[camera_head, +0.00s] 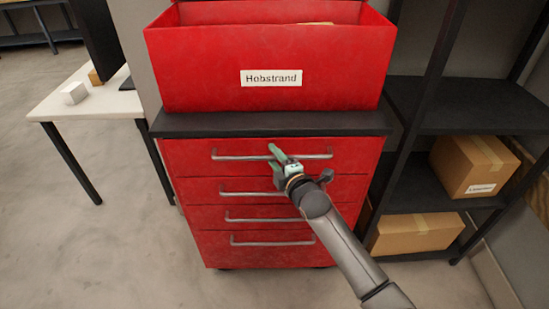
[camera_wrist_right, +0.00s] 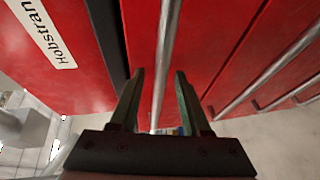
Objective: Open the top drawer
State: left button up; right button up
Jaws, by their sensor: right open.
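A red drawer cabinet with a dark top stands in the middle of the head view. Its top drawer (camera_head: 190,160) is closed, flush with the drawers below. The top drawer's long silver handle (camera_head: 235,156) runs across its front. My right gripper (camera_head: 276,156) is at the middle of this handle. In the right wrist view, my right gripper (camera_wrist_right: 159,73) is open, with one finger on each side of the handle (camera_wrist_right: 165,50). A gap shows between each finger and the bar. My left gripper is not in view.
A red bin (camera_head: 200,75) labelled Hobstrand sits on the cabinet top (camera_head: 220,123). Dark shelves at right hold cardboard boxes (camera_head: 470,165). A white table (camera_head: 95,100) stands at left. The floor in front of the cabinet (camera_head: 140,260) is clear at left.

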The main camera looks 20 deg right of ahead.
jog(key=shift+w, duration=0.15)
grip_shut()
dwell(0.4)
dwell(1.0)
